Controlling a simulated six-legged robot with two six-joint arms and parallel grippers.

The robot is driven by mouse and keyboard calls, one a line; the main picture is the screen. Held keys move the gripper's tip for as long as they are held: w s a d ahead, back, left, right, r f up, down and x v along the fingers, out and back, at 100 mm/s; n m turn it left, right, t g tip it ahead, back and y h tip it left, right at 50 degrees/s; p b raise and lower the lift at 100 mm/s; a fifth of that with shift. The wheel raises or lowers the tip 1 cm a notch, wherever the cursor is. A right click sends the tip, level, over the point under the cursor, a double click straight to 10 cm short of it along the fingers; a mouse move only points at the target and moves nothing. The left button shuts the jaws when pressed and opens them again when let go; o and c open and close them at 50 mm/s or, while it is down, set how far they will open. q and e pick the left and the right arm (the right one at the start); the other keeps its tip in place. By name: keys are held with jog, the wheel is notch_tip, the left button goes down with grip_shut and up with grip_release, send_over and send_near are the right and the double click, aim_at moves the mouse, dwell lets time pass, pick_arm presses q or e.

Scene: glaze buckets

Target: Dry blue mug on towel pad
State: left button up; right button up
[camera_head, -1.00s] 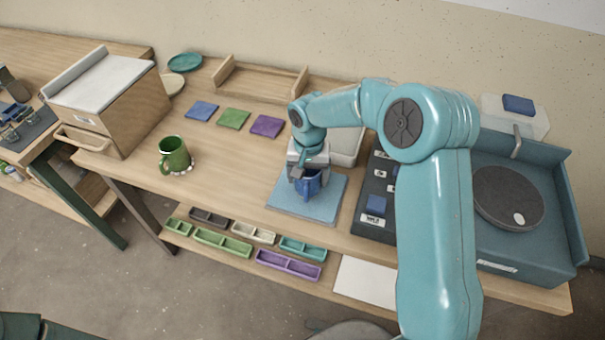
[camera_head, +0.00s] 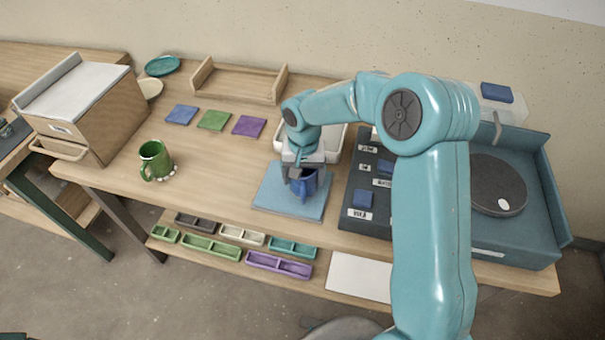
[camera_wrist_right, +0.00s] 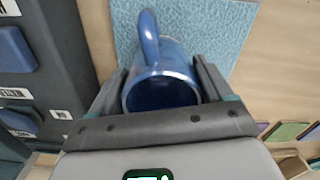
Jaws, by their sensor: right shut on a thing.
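The blue mug (camera_head: 308,184) is upright over the light blue towel pad (camera_head: 273,198) near the table's front edge. In the right wrist view the mug (camera_wrist_right: 163,88) sits between the two fingers, its handle pointing away from the gripper. My right gripper (camera_head: 302,178) is shut on the mug from above; it also shows in the right wrist view (camera_wrist_right: 160,92). The pad also shows in the wrist view (camera_wrist_right: 215,30). Whether the mug's base touches the pad is hard to tell. My left gripper is not in view.
A green mug (camera_head: 155,160) stands to the left. Blue (camera_head: 181,115), green (camera_head: 214,121) and purple (camera_head: 249,125) squares lie behind it. A dark panel with blue blocks (camera_head: 362,198) is close right of the pad. A turntable (camera_head: 493,184) is farther right. Small coloured trays (camera_head: 280,265) sit below.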

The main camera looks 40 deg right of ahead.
notch_tip(320, 180, up, 8)
jog(key=p, duration=0.4)
jog(key=shift+p, duration=0.4)
jog(key=shift+f, duration=0.1)
dwell(0.3)
